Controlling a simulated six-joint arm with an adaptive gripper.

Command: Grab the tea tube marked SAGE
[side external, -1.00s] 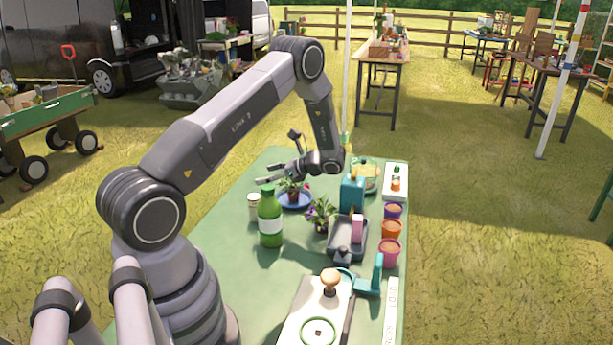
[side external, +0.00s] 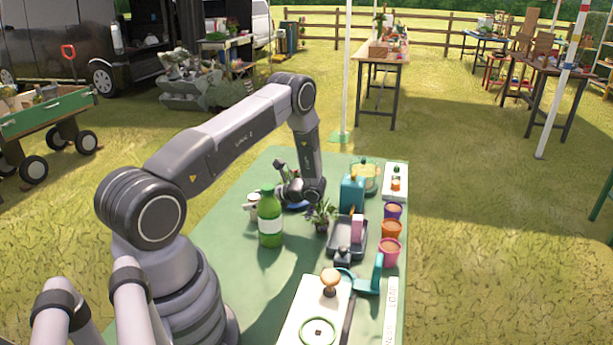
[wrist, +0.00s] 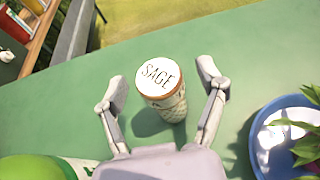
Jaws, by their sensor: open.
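The SAGE tea tube (wrist: 165,92) stands upright on the green table in the wrist view. It has a white lid lettered SAGE, a brown rim and a pale patterned body. My gripper (wrist: 162,83) is open, with one finger on each side of the tube and a visible gap to each.
A green bottle (side external: 270,222) stands close by. A blue saucer (wrist: 262,150) with a plant lies right of the tube in the wrist view.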

